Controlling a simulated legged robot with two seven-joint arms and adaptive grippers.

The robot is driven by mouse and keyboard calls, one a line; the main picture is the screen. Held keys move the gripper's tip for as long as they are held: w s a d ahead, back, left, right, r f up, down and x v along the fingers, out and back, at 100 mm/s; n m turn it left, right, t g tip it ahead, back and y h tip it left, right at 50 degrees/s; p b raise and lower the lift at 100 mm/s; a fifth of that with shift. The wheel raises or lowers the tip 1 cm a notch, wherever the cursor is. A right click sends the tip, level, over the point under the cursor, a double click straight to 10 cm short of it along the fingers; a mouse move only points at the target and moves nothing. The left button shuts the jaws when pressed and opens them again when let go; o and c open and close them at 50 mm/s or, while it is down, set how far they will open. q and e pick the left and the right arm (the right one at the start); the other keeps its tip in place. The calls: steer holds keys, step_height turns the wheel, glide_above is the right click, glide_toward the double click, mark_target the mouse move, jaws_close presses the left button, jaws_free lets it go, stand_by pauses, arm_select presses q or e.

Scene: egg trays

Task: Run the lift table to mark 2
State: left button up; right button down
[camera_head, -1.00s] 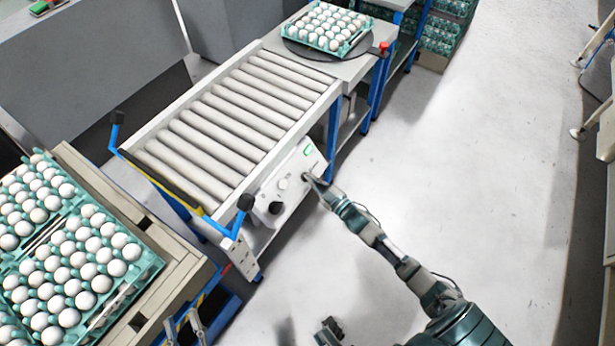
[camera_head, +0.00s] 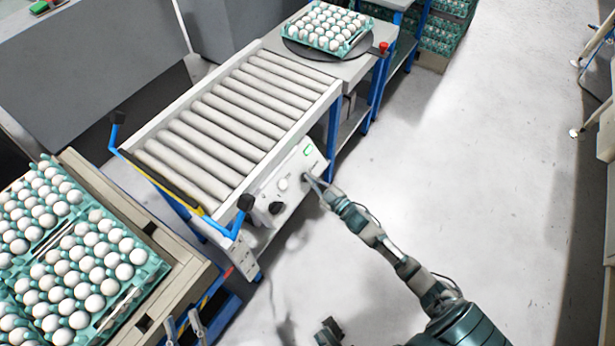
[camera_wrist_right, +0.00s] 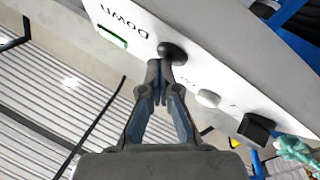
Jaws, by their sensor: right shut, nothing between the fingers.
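The control panel (camera_head: 293,192) on the conveyor's side has a green-edged display, buttons and a black knob (camera_head: 276,208). My right gripper (camera_head: 306,178) is at the panel. In the right wrist view its shut fingertips (camera_wrist_right: 162,72) are at a round black button (camera_wrist_right: 173,52) beside the word DOWN; contact seems likely. No mark number is readable. My left gripper (camera_head: 185,326) is at the bottom edge, its two fingers apart and empty.
The roller conveyor (camera_head: 225,125) stands between the lift table and a turntable (camera_head: 300,50) holding one egg tray. Blue posts with black caps (camera_head: 246,202) stand at the conveyor's near end. The floor (camera_head: 480,190) to the right is clear.

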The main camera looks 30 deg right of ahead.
arm_select(q)
steer(key=shift+r, duration=0.1)
stand_by(0.7)
steer(key=shift+r+p, duration=0.9)
steer(key=shift+r, duration=0.4)
arm_select(e)
steer(key=shift+s+d+r, duration=0.25)
steer(key=shift+s+r, duration=0.4)
steer(key=shift+s, duration=0.05)
arm_select(q)
step_height(320, 180, up, 6)
steer(key=p, duration=0.4)
steer(key=shift+s+t+h, duration=0.2)
steer(key=shift+t+h, duration=0.1)
steer(key=shift+t, duration=0.1)
arm_select(e)
steer(key=s+r, duration=0.1)
steer(key=s+d+r, duration=0.1)
steer(key=s+r, duration=0.1)
steer(key=shift+s+d+r, duration=0.15)
steer(key=shift+s+d, duration=0.05)
steer(key=shift+s, duration=0.05)
steer(key=shift+a, duration=0.1)
